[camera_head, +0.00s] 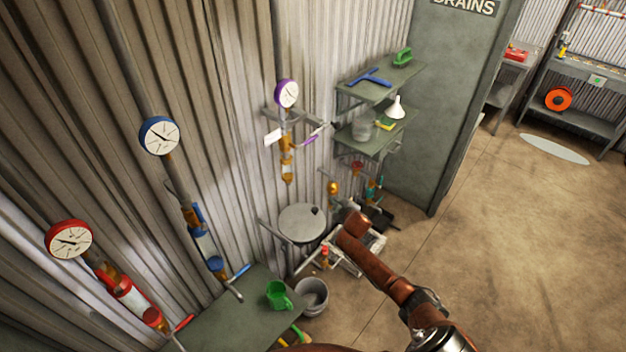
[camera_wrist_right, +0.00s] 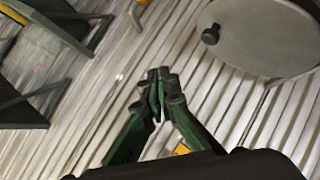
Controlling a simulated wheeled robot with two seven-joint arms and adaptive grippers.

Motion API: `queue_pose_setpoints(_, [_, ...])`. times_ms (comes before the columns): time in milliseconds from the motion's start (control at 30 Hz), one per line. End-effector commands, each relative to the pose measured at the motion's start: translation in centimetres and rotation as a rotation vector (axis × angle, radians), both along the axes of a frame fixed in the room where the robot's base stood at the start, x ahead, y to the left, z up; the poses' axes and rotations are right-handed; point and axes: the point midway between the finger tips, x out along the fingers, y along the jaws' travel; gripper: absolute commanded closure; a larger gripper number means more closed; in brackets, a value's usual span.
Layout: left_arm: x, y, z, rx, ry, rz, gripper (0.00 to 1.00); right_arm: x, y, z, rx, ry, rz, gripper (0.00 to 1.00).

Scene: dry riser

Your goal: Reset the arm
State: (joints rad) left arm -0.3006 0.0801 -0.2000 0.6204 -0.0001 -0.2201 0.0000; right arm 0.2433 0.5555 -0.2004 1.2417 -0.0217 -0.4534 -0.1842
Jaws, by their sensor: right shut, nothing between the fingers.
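My right arm (camera_head: 395,285) reaches up from the bottom right of the head view toward the corner by the corrugated wall. In the right wrist view, my right gripper (camera_wrist_right: 160,82) has its green fingers together at the tips, with nothing seen between them. It is in front of the corrugated wall, apart from the round grey lid-like disc (camera_wrist_right: 265,40) at the upper right. In the head view my fingertips cannot be made out clearly among the fittings at the arm's far end. My left gripper is not in view.
The disc also shows in the head view (camera_head: 300,224). Wall shelves (camera_head: 368,143) and gauges (camera_head: 159,135) line the wall. The floor (camera_head: 500,240) at right is open.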

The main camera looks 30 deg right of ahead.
Motion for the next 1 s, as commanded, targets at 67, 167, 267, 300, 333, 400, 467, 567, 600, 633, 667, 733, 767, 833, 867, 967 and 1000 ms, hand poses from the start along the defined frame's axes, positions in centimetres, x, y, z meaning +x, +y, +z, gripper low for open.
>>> queue_pose_setpoints(67, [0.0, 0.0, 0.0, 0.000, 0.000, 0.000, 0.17, -0.1, 0.0, 0.1, 0.000, -0.001, 0.001, 1.00])
queue_pose_setpoints(167, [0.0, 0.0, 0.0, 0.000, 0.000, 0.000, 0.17, -0.1, 0.0, 0.0, 0.000, 0.000, 0.000, 1.00])
queue_pose_setpoints(267, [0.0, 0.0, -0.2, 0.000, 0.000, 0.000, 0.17, -0.6, 0.0, -1.2, 0.008, 0.013, -0.004, 1.00])
queue_pose_setpoints(300, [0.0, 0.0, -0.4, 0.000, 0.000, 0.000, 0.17, -1.1, 0.0, -2.4, 0.014, 0.023, -0.009, 1.00])
queue_pose_setpoints(333, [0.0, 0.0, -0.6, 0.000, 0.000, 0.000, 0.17, -1.6, 0.1, -3.5, 0.022, 0.034, -0.013, 1.00])
queue_pose_setpoints(400, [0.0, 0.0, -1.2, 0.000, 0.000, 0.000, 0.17, -3.2, 0.2, -7.0, 0.043, 0.067, -0.028, 1.00])
queue_pose_setpoints(467, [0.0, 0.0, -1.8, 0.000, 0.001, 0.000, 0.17, -5.1, 0.4, -10.6, 0.067, 0.103, -0.043, 1.00])
queue_pose_setpoints(567, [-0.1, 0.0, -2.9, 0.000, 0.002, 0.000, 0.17, -8.9, 0.9, -17.1, 0.111, 0.168, -0.074, 1.00])
queue_pose_setpoints(600, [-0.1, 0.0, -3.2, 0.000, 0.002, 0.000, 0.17, -10.4, 1.2, -19.5, 0.128, 0.193, -0.086, 1.00])
queue_pose_setpoints(633, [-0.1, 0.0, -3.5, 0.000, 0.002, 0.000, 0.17, -11.7, 1.4, -21.3, 0.140, 0.212, -0.095, 1.00])
queue_pose_setpoints(667, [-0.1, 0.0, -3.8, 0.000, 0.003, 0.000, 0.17, -13.0, 1.6, -23.1, 0.152, 0.230, -0.104, 1.00])
queue_pose_setpoints(733, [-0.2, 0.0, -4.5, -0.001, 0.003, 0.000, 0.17, -16.1, 2.2, -27.1, 0.182, 0.276, -0.127, 1.00])
queue_pose_setpoints(767, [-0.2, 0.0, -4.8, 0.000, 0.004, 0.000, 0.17, -17.5, 2.5, -28.8, 0.194, 0.295, -0.138, 1.00])
queue_pose_setpoints(833, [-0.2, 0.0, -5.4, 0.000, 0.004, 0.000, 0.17, -20.8, 3.3, -32.6, 0.222, 0.340, -0.161, 1.00])
queue_pose_setpoints(867, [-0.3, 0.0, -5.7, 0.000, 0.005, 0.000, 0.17, -22.4, 3.7, -34.2, 0.234, 0.359, -0.171, 1.00])
queue_pose_setpoints(967, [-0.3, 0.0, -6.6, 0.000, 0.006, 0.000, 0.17, -27.5, 5.1, -39.3, 0.274, 0.424, -0.206, 1.00])
queue_pose_setpoints(1000, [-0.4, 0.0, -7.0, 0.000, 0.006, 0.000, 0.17, -29.6, 5.7, -41.2, 0.289, 0.448, -0.220, 1.00])
